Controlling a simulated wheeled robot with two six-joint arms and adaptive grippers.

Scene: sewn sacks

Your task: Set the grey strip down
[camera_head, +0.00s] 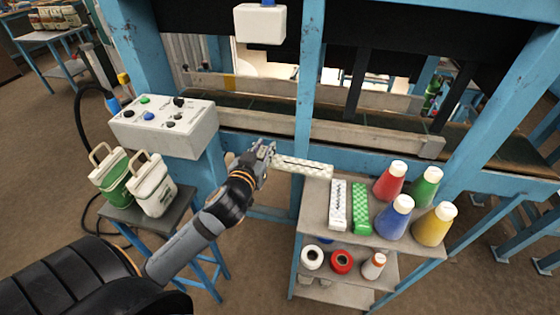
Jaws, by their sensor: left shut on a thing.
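My left gripper (262,152) is shut on one end of a pale grey-beige patterned strip (305,167). The strip points to the right, roughly level. Its far end shows over the back left corner of the grey shelf top (315,228); I cannot tell whether it touches the shelf. A white-and-grey checked strip (338,207) and a green checked strip (361,210) lie side by side on the shelf, just right of and nearer than the held strip. My right gripper is not in view.
Red (390,182), green (425,188), blue (394,218) and yellow (435,226) thread cones stand on the shelf's right side. A control box (165,127) and a stool with two sewing-kit-like bags (152,187) stand left. A blue post (306,100) rises behind the strip.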

